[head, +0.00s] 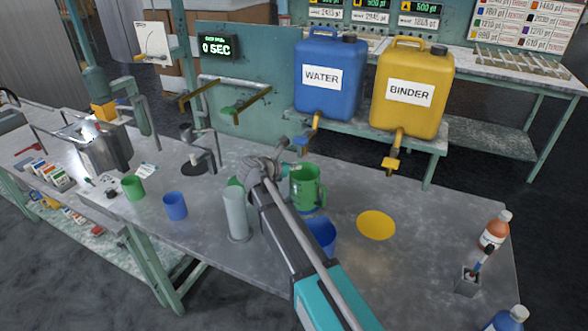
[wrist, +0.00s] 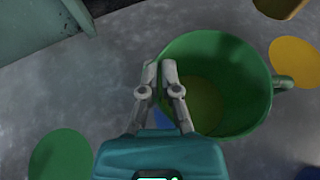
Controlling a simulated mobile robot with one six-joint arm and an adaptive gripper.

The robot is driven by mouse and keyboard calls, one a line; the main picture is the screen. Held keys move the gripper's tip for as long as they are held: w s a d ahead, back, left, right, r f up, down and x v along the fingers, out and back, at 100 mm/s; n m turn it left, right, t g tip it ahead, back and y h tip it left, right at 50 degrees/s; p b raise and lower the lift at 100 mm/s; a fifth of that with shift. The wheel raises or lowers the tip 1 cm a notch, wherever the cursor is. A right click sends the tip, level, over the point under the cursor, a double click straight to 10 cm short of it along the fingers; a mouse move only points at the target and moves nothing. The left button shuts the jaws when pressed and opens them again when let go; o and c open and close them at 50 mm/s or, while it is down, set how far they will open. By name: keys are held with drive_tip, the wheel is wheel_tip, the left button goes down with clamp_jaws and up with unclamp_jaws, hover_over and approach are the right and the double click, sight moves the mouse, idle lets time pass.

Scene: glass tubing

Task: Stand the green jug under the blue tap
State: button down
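The green jug (head: 305,187) stands upright on the bench, with a blue disc (head: 312,212) showing at its base; whether it touches the disc I cannot tell. In the wrist view the jug (wrist: 240,75) is seen from above, its handle pointing right. My gripper (head: 284,168) is at its left rim. In the wrist view my gripper's fingers (wrist: 160,66) are close together with the jug's wall between them. The blue tap (head: 315,128) hangs below the blue WATER tank (head: 331,95), behind and above the jug.
A blue jug (head: 321,236) stands close to my arm, and a clear cylinder (head: 236,215) stands left of it. A yellow disc (head: 376,225) lies to the right, below the BINDER tank's tap (head: 391,163). A green disc (wrist: 62,155) lies left in the wrist view.

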drive_tip(key=c, duration=0.8)
unclamp_jaws()
drive_tip(key=shift+s+a+r, duration=0.1)
